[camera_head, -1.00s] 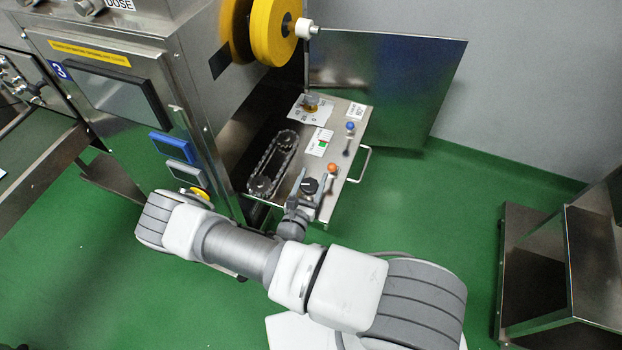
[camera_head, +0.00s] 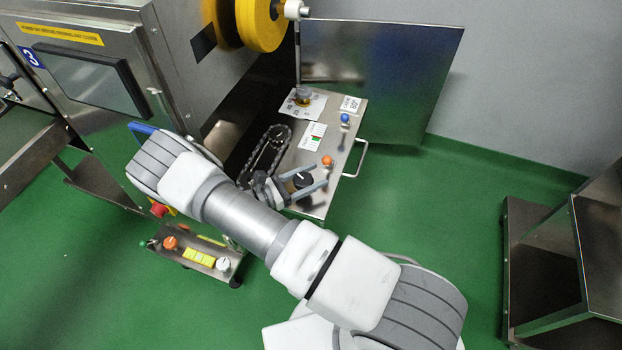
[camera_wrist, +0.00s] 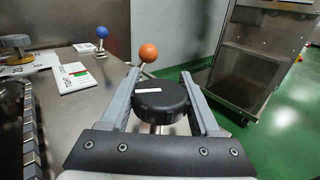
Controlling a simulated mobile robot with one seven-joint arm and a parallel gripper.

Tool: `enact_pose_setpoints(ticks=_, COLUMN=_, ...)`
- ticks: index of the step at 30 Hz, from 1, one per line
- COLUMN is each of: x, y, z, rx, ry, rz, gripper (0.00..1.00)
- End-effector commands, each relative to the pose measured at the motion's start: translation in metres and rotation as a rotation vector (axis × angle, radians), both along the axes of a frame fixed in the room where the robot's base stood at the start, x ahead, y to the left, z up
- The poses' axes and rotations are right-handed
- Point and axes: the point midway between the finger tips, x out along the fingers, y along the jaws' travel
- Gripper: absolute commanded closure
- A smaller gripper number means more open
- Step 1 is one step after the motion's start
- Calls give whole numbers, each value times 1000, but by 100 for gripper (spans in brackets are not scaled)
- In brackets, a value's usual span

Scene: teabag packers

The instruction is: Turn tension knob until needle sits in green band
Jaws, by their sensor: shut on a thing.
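The black tension knob (camera_head: 303,180) is on the near part of the steel panel. In the wrist view the knob (camera_wrist: 160,98) is round with a short white mark on top. My gripper (camera_head: 319,178) reaches over the panel from the left, its fingers on either side of the knob. In the wrist view my gripper (camera_wrist: 160,74) is shut on the knob. The white tension card (camera_head: 315,135) carries small green and red marks; the card also shows in the wrist view (camera_wrist: 75,78). The needle is too small to read clearly.
An orange ball lever (camera_head: 327,160) stands just beyond the knob, a blue one (camera_head: 345,117) farther back. A toothed chain loop (camera_head: 266,150) runs left of the knob. An open metal door (camera_head: 385,75) stands behind.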

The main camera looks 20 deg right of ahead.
Motion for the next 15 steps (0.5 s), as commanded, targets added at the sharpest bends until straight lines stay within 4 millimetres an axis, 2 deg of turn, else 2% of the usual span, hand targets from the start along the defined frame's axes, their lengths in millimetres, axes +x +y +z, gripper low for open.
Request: enact_pose_setpoints(ticks=15, x=-1, y=-1, z=0, rx=-2, ry=0, rz=-57, gripper=93)
